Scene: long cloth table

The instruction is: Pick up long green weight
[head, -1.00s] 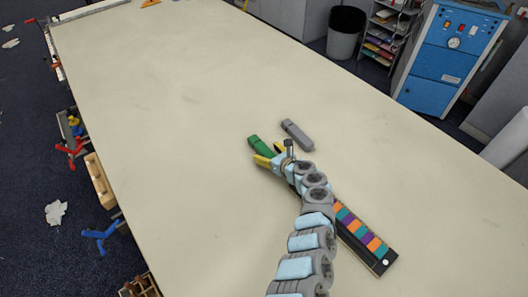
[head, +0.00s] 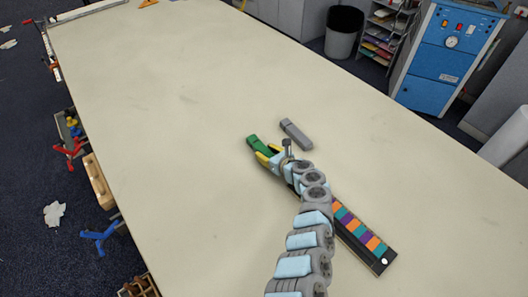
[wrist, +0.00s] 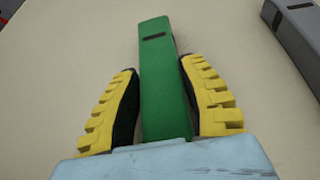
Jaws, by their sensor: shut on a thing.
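The long green weight (head: 256,144) lies on the cloth table just beyond my arm's end in the head view. In the wrist view the green weight (wrist: 163,80) runs up between the two yellow fingers, with a dark slot near its far end. My gripper (head: 270,154) is shut on it, one finger on each side. In the wrist view my gripper (wrist: 160,95) has dark inner pads against the weight's sides. The near end of the weight is hidden by the gripper body.
A grey weight (head: 296,134) lies close by on the right; it also shows in the wrist view (wrist: 298,35). A dark strip with coloured blocks (head: 362,235) lies partly under my arm. The table (head: 150,110) is clear to the left and beyond.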

